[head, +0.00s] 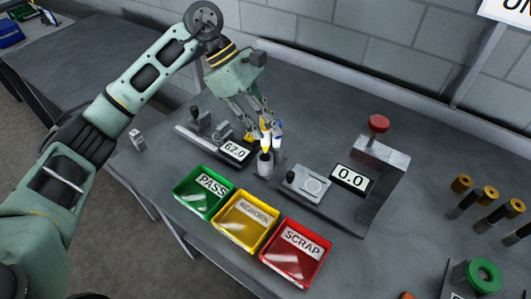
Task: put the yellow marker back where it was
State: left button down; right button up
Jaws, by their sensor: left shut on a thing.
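My left gripper (265,130) reaches over the middle of the grey table, fingers pointing down. It is shut on a slim yellow and white thing, which looks like the yellow marker (266,148). The marker's lower end is just above or at the mouth of a small grey cup (265,165); I cannot tell whether it is inside. The fingers hide much of the marker. Small blue and white details show beside the fingers, too small to make out. My right gripper is not in view.
Green PASS (187,206), yellow REWORK (229,230) and red SCRAP (271,255) trays line the front. A gauge reading 62.0 (235,151) stands left of the cup. A press with a red knob (378,124) and a 0.0 display (350,179) stands right. Several brass-topped pins (462,184) stand far right.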

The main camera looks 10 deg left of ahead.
aim_at(265, 143)
pick_arm(q)
notch_tip(265, 143, down, 3)
jog(key=shift+f+p, duration=0.15)
jog(key=shift+p, duration=0.2)
notch_tip(265, 143, down, 3)
jog(key=shift+r+p, duration=0.1)
jog(key=shift+p, duration=0.4)
jog(key=shift+f, duration=0.65)
jog(key=c, duration=2)
grip_release()
jog(key=shift+c, duration=0.2)
jog(key=o, duration=0.4)
jog(key=shift+c, duration=0.2)
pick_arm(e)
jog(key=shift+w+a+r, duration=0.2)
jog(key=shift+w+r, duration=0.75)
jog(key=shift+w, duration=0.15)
pick_arm(q)
jog(key=shift+r, duration=0.15)
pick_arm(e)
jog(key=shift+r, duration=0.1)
